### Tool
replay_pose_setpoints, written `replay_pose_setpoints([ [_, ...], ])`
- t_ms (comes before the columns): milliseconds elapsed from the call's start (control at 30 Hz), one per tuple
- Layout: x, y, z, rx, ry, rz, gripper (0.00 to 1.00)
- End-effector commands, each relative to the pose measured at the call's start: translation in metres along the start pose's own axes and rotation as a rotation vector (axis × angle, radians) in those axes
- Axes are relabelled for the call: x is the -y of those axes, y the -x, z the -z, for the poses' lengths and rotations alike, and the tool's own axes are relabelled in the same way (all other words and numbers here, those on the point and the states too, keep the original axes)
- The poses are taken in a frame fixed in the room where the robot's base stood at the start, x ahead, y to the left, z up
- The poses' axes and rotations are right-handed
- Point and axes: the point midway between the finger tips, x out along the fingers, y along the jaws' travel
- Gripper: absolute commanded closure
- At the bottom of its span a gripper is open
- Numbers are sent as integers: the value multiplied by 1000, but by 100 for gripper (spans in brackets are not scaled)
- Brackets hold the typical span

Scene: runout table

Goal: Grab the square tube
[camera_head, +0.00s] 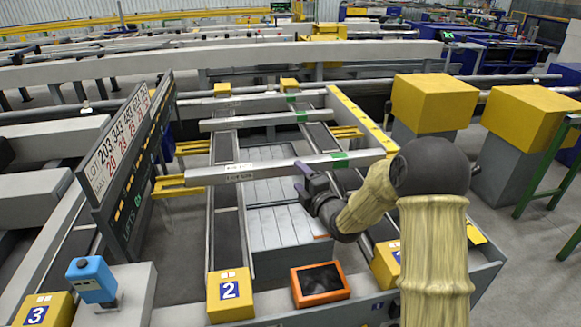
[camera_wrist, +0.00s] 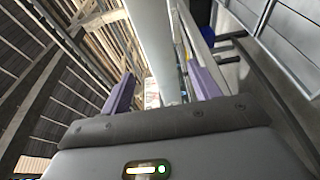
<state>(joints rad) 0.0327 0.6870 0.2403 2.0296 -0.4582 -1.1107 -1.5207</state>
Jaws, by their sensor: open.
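The nearest square tube (camera_head: 260,172) is light grey with a green band and a small label. It lies crosswise on the runout table's two rails. My gripper (camera_head: 300,178) is open at this tube's near side, with its purple fingers close to it. In the wrist view a long pale tube (camera_wrist: 157,45) runs up between the two spread fingers of my gripper (camera_wrist: 163,88). The right finger is nearer the tube than the left one. I cannot tell whether either finger touches it. The gripper's body hides the tube's lower part there.
Two more square tubes (camera_head: 255,122) (camera_head: 262,102) lie parallel farther back. A dark sign board (camera_head: 128,150) stands at left. Yellow-topped blocks (camera_head: 432,103) (camera_head: 535,118) stand at right. An orange-framed screen (camera_head: 320,283) and yellow block "2" (camera_head: 230,295) are at the front.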

Motion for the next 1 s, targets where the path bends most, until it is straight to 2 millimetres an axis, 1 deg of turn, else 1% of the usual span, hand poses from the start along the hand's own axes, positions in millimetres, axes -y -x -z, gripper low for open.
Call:
replay_pose_setpoints([
  [33, 0, -9, 0, -1, -1, -2, 38],
  [100, 0, -20, 0, -1, -1, -2, 38],
  [200, 0, -33, 0, 0, -1, -1, 38],
  [333, 0, -39, 0, 0, -1, 0, 38],
  [667, 1, -41, -1, 1, -1, 0, 38],
  [767, 1, -48, -3, 2, -1, -1, 38],
  [867, 2, -60, -5, 3, -1, -1, 38],
  [1000, 3, -80, -2, -4, 0, 0, 38],
])
